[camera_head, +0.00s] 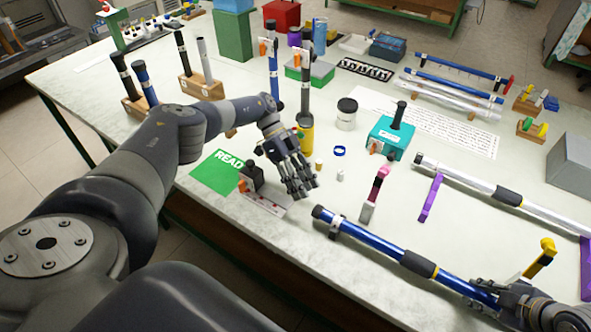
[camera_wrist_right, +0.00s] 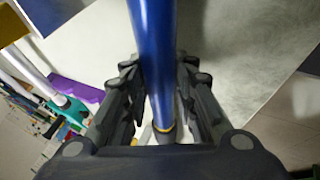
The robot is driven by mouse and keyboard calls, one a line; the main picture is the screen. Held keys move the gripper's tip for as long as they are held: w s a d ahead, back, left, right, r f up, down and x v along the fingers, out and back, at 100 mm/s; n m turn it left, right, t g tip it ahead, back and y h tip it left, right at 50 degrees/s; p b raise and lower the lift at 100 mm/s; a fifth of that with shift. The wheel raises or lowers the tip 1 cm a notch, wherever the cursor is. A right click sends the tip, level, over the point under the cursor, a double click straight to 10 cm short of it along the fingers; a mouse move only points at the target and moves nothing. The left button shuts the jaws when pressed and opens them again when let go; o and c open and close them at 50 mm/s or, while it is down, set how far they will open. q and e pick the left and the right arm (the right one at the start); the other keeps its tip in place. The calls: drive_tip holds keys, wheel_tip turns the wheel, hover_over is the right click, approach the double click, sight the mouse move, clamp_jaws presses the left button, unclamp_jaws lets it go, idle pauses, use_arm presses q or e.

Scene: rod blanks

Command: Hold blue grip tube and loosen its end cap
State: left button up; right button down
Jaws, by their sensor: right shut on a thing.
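The blue grip tube (camera_head: 380,243) lies slanted near the front right edge of the table in the head view. It has a black end cap (camera_head: 318,212) at its left end, a silver clamp near it and a black collar further along. My right gripper (camera_head: 499,295) is shut around the tube's right part. In the right wrist view the tube (camera_wrist_right: 152,60) runs between the fingers. My left gripper (camera_head: 303,185) hangs above the table, left of the end cap and apart from it. Its fingers look spread and empty.
A green card (camera_head: 215,172) and a small fixture (camera_head: 265,195) lie by my left gripper. A pink-black tool (camera_head: 376,192), a purple bracket (camera_head: 431,197) and a white tube (camera_head: 460,176) lie behind the blue tube. A yellow-topped stand (camera_head: 541,258) is near my right gripper.

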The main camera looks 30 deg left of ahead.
use_arm(q)
drive_tip(key=shift+v, duration=2.95)
use_arm(e)
drive_tip(key=c, duration=1.2)
unclamp_jaws()
